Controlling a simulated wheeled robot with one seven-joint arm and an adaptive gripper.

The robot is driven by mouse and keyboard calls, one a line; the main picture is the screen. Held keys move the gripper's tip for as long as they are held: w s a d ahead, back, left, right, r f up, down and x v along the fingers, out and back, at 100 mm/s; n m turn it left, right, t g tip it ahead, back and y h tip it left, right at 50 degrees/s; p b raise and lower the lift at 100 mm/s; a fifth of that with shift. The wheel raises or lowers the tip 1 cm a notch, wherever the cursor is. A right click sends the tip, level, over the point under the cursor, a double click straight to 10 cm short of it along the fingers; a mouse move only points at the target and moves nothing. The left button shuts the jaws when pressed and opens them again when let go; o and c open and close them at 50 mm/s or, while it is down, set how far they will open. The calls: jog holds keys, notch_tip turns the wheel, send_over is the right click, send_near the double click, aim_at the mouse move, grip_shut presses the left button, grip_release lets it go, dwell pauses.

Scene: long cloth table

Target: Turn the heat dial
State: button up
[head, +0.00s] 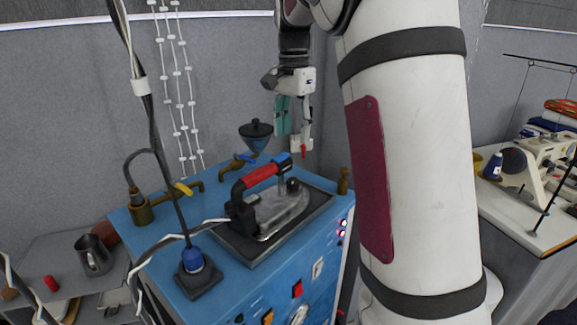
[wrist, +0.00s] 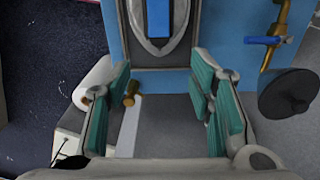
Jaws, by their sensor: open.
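A blue steam station (head: 330,245) carries the iron (head: 275,212), which has a red handle and lies on a dark plate. A small black round knob (head: 293,184) sits at the iron's right end; I cannot tell whether it is the heat dial. The station's front panel has a red switch (head: 297,289), an orange switch (head: 267,316) and a dark knob (head: 238,318) at its lower edge. My gripper (head: 292,138) is open and empty, above and behind the station. In the wrist view, my gripper (wrist: 160,108) shows its teal pads wide apart, with the iron's tip (wrist: 158,28) beyond.
A dark funnel (head: 256,134) stands at the station's back, also in the wrist view (wrist: 290,93). A metal jug (head: 93,255) is further left. A sewing machine (head: 540,165) is at right.

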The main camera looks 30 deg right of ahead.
aim_at(293, 180)
jog(key=shift+m, duration=0.7)
notch_tip(293, 180, down, 13)
jog(key=shift+s, duration=0.1)
grip_shut()
